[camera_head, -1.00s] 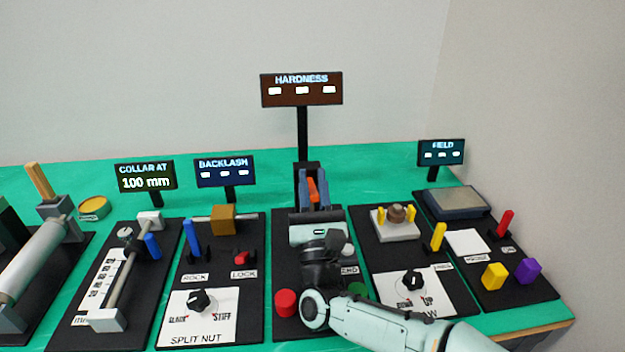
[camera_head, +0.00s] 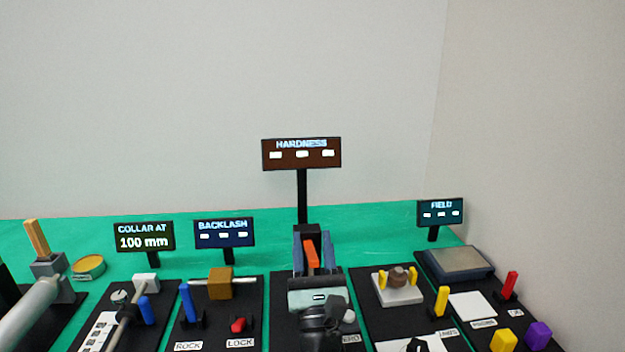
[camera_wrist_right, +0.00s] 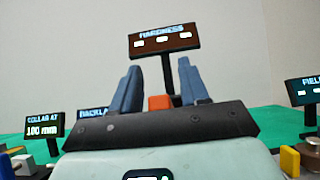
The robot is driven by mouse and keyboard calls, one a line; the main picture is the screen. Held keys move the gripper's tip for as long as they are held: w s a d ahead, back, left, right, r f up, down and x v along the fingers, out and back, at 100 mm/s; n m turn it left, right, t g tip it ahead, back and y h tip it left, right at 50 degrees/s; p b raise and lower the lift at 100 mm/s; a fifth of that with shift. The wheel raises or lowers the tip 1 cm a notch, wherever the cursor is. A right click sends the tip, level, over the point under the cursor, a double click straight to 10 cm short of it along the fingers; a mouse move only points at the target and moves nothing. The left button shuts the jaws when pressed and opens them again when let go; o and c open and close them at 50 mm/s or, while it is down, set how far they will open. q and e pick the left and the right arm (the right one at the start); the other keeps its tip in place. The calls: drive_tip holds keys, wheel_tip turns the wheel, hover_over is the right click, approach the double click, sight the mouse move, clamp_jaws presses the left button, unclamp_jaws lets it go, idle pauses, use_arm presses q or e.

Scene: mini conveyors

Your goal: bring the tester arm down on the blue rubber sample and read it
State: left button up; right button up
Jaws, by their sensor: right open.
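The hardness tester stands under the sign reading HARDNESS (camera_head: 301,154), which shows three white dashes. Its orange part (camera_head: 312,255), perhaps the tester arm's handle, lies between the fingers of my right gripper (camera_head: 311,238). The right wrist view shows the same orange part (camera_wrist_right: 159,102) low between the two spread blue-grey fingers of the gripper (camera_wrist_right: 158,72). The gripper is open, with a gap visible on the finger sides; contact cannot be told. I cannot see the blue rubber sample; my gripper and wrist cover much of the tester's board. My left gripper is not in view.
The BACKLASH board with a brown block (camera_head: 220,283) and blue lever (camera_head: 188,302) stands to the left. To the right is a board with a grey block (camera_head: 397,290) and yellow pegs. The FIELD sign (camera_head: 440,212) stands far right. Green table is clear behind.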

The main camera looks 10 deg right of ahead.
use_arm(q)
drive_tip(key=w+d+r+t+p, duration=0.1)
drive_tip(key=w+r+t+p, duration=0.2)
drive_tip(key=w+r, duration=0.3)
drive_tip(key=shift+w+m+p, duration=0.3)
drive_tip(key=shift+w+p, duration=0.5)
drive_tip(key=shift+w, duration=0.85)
use_arm(e)
wheel_tip(320, 180, up, 20)
drive_tip(key=shift+f, duration=0.2)
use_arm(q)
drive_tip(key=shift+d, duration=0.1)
